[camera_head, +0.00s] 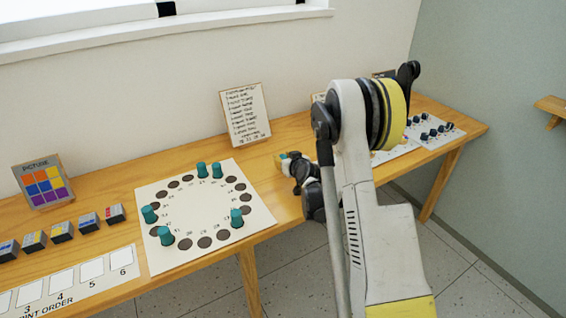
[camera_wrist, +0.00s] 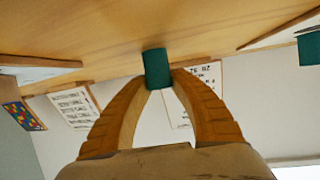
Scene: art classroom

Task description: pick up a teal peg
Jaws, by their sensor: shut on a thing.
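My gripper (camera_wrist: 158,72) is shut on a teal peg (camera_wrist: 156,68), which sits between its two tan fingertips in the wrist view. In the head view my gripper (camera_head: 281,159) is low over the table, right of the white board, and the held peg is mostly hidden there. The white board (camera_head: 205,206) has a ring of dark holes. Several other teal pegs stand on it, among them one at the back (camera_head: 217,170), one at the left (camera_head: 149,214) and one at the right (camera_head: 237,217). Another teal peg (camera_wrist: 309,48) shows at the wrist view's right edge.
The wooden table (camera_head: 291,208) runs along the wall. A written card (camera_head: 245,115) leans at the back. A colour-grid picture (camera_head: 43,181), small blocks (camera_head: 61,231) and a numbered strip (camera_head: 75,283) are left. A sheet with dark knobs (camera_head: 433,132) is right.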

